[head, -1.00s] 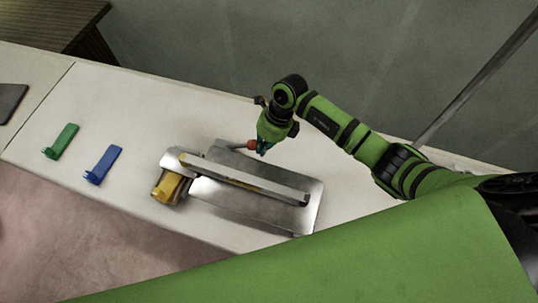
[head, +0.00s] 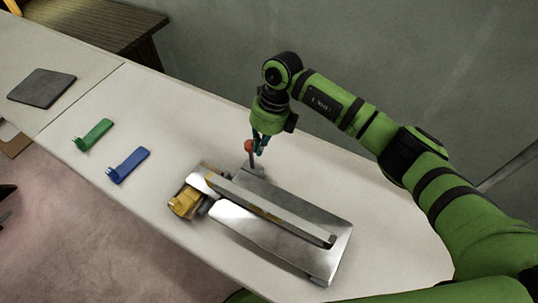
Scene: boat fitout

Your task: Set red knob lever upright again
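The red knob (head: 249,145) tops a short metal lever (head: 250,160) at the back left of a silver metal device (head: 275,250) on the bench. The lever stands roughly upright. My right gripper (head: 259,150) points down at the knob, its dark fingertips beside or around it. I cannot tell whether the fingers are closed on the knob. My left gripper is not in view; a dark piece at the left edge is too cut off to identify.
A yellow block (head: 184,203) sits at the device's left end. A green bracket (head: 94,134) and a blue bracket (head: 128,164) lie on the white bench (head: 190,125) to the left. A dark flat pad (head: 42,88) lies farther left. The bench's right end is clear.

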